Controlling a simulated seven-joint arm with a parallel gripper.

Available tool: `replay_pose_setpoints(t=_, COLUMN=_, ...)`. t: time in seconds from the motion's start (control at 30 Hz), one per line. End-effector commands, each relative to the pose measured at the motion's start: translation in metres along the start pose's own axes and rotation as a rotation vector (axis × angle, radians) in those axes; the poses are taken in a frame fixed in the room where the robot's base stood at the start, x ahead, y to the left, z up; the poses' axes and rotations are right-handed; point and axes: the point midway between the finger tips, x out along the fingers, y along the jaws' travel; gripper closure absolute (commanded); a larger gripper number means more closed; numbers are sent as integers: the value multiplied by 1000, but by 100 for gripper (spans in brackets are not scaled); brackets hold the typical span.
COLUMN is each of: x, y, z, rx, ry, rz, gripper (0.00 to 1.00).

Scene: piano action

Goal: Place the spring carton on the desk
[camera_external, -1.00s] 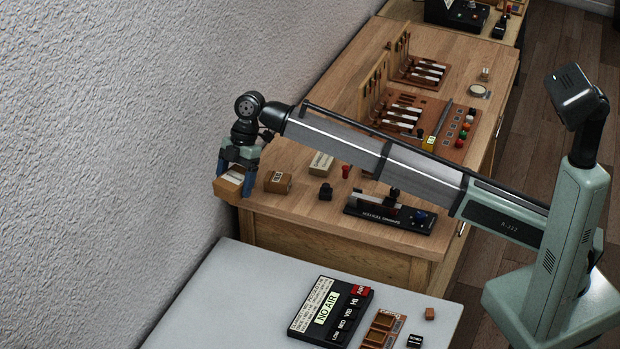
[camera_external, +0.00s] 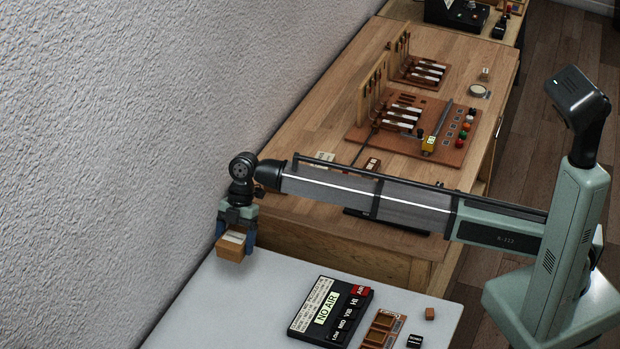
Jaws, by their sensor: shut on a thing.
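A small brown carton (camera_external: 231,250) with a pale label on top hangs between the fingers of my gripper (camera_external: 236,236). The label is too small to read. The gripper points down and is shut on the carton. The carton appears held in the air by the far left corner of the grey-topped desk (camera_external: 262,285), near the front end of the wooden workbench (camera_external: 440,90). Its exact height above the surface is hard to tell.
A NO AIR panel (camera_external: 330,309), a wooden tray (camera_external: 382,330), a small brown block (camera_external: 430,313) and a dark labelled block (camera_external: 414,341) occupy the desk's right part. Its left part is clear. The textured wall (camera_external: 100,150) is close on the left. My arm hides part of the workbench.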

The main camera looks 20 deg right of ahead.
Motion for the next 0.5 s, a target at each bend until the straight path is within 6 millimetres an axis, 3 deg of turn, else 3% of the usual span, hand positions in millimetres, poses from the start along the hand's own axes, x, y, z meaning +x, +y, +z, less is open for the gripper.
replay_pose_setpoints(t=0.13, x=16, y=0, z=7, rx=1, ry=0, rz=0, gripper=51)
replay_pose_setpoints(t=0.5, x=26, y=0, z=11, rx=1, ry=0, rz=0, gripper=51)
